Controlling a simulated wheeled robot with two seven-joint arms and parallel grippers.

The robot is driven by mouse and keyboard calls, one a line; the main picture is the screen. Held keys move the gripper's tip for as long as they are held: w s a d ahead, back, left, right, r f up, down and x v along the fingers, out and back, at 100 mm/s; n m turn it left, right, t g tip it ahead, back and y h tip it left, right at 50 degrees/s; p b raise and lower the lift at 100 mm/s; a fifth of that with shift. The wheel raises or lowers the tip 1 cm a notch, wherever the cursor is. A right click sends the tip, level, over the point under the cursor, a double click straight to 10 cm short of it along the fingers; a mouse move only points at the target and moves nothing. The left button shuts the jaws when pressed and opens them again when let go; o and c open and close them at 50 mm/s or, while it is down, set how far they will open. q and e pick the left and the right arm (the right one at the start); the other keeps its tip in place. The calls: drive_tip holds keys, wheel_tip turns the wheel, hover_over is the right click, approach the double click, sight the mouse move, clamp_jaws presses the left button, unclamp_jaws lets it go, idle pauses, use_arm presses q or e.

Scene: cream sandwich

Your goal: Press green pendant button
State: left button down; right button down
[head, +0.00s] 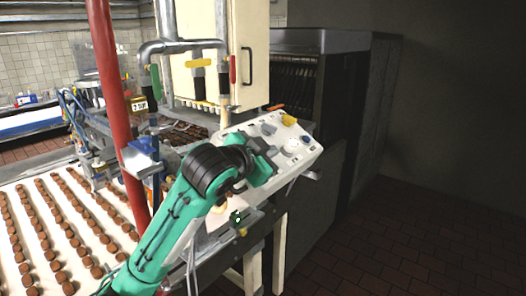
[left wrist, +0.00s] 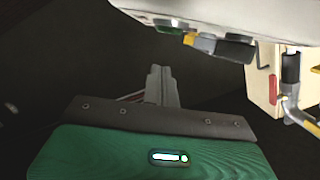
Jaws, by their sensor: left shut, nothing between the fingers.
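A pale, tilted control panel (head: 312,157) with several knobs and buttons stands beyond my left arm in the head view. My left gripper (head: 268,155) is in front of the panel in the head view. In the wrist view its fingers (left wrist: 160,75) are together and empty, apart from the panel. My right gripper is not in view.
A red pole (head: 108,75) rises left of my arm. A white conveyor (head: 45,225) carries rows of round brown biscuits. Pipes with coloured valve handles (head: 198,64) and a cream cabinet (head: 249,55) are behind. A dark machine (head: 370,110) stands right; the tiled floor (head: 430,245) is clear.

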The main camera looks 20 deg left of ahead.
use_arm(q)
drive_tip(key=shift+w+a+f+p, duration=0.1)
drive_tip(key=shift+a+f+p, duration=0.2)
drive_tip(key=shift+a+f, duration=0.25)
drive_tip(key=shift+w+a+f+p, duration=0.1)
drive_tip(key=shift+a+f+p, duration=0.2)
drive_tip(key=shift+f, duration=0.5)
